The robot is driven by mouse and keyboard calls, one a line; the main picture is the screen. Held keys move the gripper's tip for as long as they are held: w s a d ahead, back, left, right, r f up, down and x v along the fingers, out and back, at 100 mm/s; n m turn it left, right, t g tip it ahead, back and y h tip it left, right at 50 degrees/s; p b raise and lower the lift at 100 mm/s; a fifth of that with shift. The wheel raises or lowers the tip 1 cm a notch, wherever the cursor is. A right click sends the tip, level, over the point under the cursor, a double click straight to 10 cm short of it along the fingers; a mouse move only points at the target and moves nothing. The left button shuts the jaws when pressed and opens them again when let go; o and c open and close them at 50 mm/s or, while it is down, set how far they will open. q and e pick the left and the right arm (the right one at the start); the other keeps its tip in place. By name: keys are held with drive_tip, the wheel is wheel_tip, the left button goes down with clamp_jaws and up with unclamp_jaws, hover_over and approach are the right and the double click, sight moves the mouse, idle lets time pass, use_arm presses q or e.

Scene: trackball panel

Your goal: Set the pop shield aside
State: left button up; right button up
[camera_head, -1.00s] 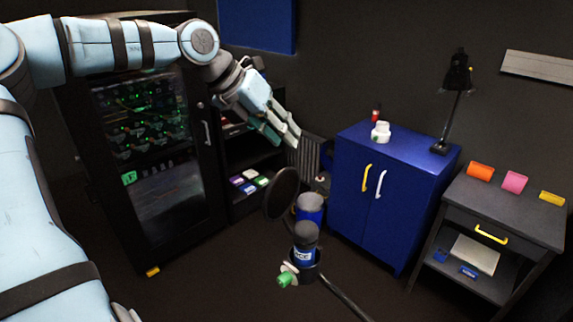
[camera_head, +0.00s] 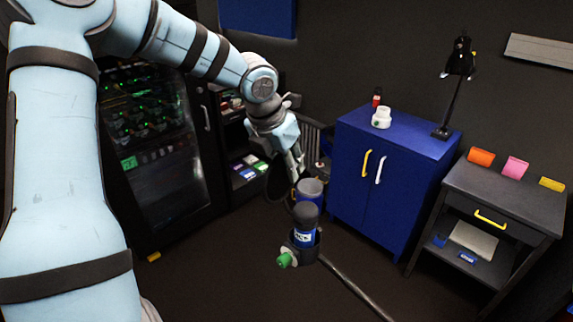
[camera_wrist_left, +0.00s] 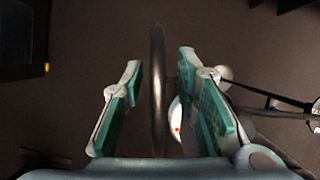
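The pop shield (camera_head: 278,183) is a dark round disc beside the microphone (camera_head: 306,213), partly hidden behind my left gripper (camera_head: 297,165) in the head view. In the left wrist view the pop shield (camera_wrist_left: 158,88) shows edge-on as a thin dark upright strip. It stands between the two teal finger pads of my left gripper (camera_wrist_left: 162,78), with a visible gap on each side. The fingers are open. My right gripper is not in view.
A blue cabinet (camera_head: 385,190) with a white jar (camera_head: 381,118) on top stands to the right. Beyond it is a dark side table (camera_head: 500,205) with colored items. A dark glass-fronted cabinet (camera_head: 165,195) is at left.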

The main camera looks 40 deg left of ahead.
use_arm(q)
drive_tip(key=shift+a+f, duration=0.1)
drive_tip(key=shift+f, duration=0.15)
clamp_jaws()
